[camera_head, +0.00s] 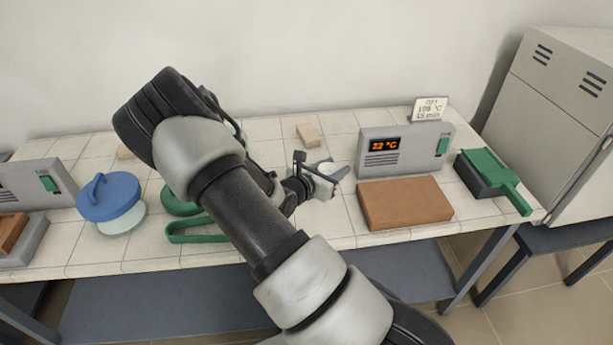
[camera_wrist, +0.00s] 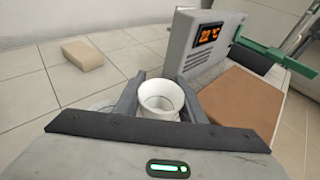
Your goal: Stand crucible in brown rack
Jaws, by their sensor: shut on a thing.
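The crucible, a small white open-topped cup (camera_wrist: 161,98), stands upright between the two fingers of my gripper (camera_wrist: 160,90) in the wrist view. The fingers are shut on its sides. In the head view my gripper (camera_head: 324,172) is over the tiled bench, just left of a brown slab, and the crucible is hard to make out there. The brown slab (camera_head: 405,203) lies in front of a grey controller; it also shows in the wrist view (camera_wrist: 240,100) to the right of the crucible. No holes show in its top, so I cannot tell whether it is the rack.
The grey controller (camera_head: 405,148) reads 22 °C. A green-handled dark box (camera_head: 488,178) is at right. Green loops (camera_head: 190,230), a blue-lidded dish (camera_head: 109,198) and a brown block on a grey base (camera_head: 12,232) are left. A beige block (camera_head: 308,134) lies behind; tiles around it are clear.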

